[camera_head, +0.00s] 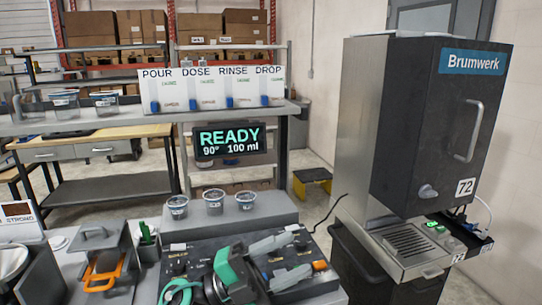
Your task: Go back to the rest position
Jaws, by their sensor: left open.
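My left gripper (305,248) comes in at the bottom middle, above the dark panel (195,252) on the near counter. Its two grey fingers are spread apart and point to the right, with nothing seen between them. My right gripper is not in view. Black and teal parts of my left arm cover some of the panel.
Three small cups (214,202) stand behind the panel. A Brumwerk machine (440,130) with a drip tray (408,242) stands at right. A READY display (230,140) hangs under the shelf. An orange-handled item (103,268) sits at left.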

